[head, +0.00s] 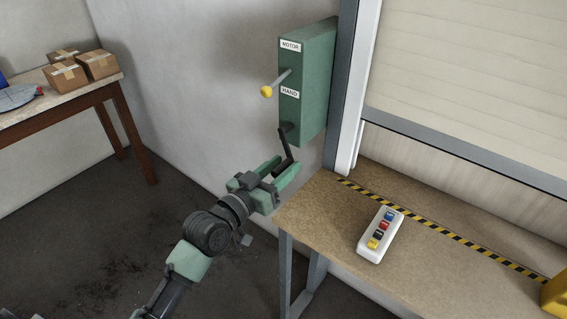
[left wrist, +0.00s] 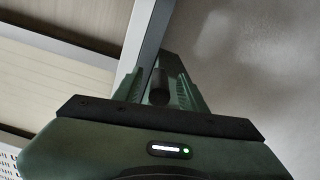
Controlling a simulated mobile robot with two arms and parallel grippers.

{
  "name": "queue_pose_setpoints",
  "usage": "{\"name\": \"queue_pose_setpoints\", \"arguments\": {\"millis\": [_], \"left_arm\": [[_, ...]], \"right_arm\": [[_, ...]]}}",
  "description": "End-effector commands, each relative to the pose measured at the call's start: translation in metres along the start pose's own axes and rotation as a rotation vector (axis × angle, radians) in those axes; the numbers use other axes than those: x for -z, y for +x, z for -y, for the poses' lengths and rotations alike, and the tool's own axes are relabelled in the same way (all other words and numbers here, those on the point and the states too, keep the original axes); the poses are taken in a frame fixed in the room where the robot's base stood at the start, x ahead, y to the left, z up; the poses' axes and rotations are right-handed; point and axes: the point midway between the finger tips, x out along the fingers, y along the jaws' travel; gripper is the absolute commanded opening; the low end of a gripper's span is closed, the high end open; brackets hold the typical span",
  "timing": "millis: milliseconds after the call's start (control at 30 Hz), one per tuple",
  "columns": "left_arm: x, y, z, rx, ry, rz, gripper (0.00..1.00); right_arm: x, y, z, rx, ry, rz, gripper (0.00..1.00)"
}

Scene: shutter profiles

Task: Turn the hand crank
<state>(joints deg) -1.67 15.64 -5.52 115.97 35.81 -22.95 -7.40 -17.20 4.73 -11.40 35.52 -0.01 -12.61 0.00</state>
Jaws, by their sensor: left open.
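The black hand crank (head: 290,148) hangs from the lower front of a green box (head: 317,85), its arm pointing down and its grip at the bottom. My left gripper (head: 280,170) is open at the crank's lower end, with the dark grip between or right beside its green fingers. In the left wrist view the two fingers (left wrist: 160,88) stand apart with a dark round shape between them, likely the grip's end; contact cannot be told. My right gripper is not in view.
A yellow-knobbed lever (head: 267,91) sticks out between the MOTOR and HAND labels. A workbench (head: 325,215) with a white button box (head: 380,234) stands right of my gripper. The roller shutter (head: 470,75) is above it. Cartons (head: 67,76) sit on a far-left table.

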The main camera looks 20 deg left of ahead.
Motion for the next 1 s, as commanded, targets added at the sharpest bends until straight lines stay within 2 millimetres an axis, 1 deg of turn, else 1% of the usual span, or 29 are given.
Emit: {"name": "queue_pose_setpoints", "arguments": {"millis": [100,333,367,400,500,1000], "left_arm": [[0.0002,0.006,-0.0005,-0.001,0.0,0.0,0.41],[-0.0006,0.0065,-0.0005,-0.001,0.0,0.001,0.41],[-0.0006,0.0064,-0.0005,-0.001,0.0,0.001,0.36],[-0.0006,0.0064,-0.0005,-0.001,0.0,0.001,0.25],[-0.0006,0.0063,-0.0004,-0.001,0.0,0.001,0.0],[-0.0006,0.0062,-0.0002,0.0,0.0,0.001,0.0]], "right_arm": [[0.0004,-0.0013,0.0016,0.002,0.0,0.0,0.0],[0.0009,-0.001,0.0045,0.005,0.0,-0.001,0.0],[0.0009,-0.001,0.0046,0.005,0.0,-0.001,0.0],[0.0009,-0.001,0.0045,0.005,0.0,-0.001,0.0],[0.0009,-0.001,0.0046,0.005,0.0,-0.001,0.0],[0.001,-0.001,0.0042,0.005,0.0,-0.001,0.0]]}}
